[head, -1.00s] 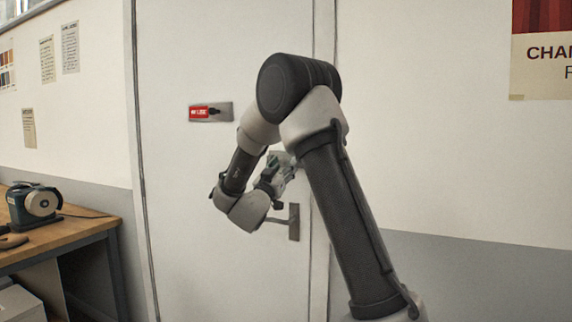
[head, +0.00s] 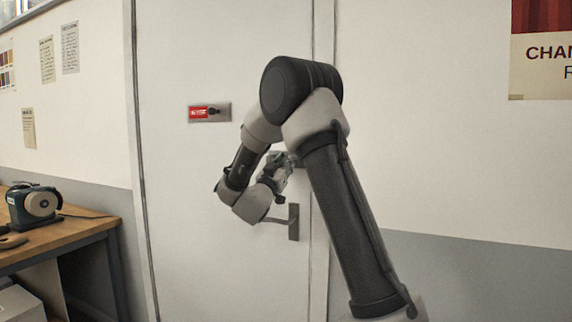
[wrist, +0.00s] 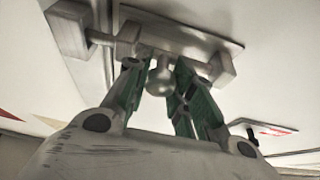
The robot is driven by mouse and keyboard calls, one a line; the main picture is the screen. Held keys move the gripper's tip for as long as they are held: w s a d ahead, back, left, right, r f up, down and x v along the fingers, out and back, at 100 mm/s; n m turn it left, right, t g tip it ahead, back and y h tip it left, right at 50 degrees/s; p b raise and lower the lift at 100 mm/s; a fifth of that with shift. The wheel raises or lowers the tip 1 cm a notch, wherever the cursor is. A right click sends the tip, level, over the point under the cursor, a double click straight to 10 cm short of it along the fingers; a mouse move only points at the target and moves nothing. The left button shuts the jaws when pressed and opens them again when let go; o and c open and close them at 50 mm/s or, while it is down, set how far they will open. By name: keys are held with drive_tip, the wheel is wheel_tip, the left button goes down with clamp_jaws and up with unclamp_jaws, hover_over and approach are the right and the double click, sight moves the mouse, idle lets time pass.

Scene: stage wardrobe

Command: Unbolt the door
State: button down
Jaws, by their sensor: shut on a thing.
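The white door (head: 190,220) fills the middle of the head view and looks closed. Its metal slide bolt (head: 272,153) sits near the door's right edge, mostly hidden by my gripper (head: 283,167). In the wrist view the bolt plate (wrist: 215,35) carries a rod in brackets, and the rod reaches a separate block, the keeper (wrist: 70,28), at upper left. The round bolt knob (wrist: 160,80) lies between the green fingers of my gripper (wrist: 158,72), which is shut on it.
A lever handle (head: 293,222) is just below the bolt. A red indicator plate (head: 205,113) is higher on the door, to the left. A wooden workbench (head: 75,235) with a green machine (head: 32,205) stands at left.

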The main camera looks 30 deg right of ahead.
drive_tip(key=w+a, duration=0.2)
drive_tip(key=w, duration=0.1)
drive_tip(key=shift+w+a, duration=0.25)
drive_tip(key=shift+a, duration=0.15)
drive_tip(key=c, duration=1.2)
unclamp_jaws()
drive_tip(key=shift+w+a, duration=0.1)
drive_tip(key=v, duration=1.2)
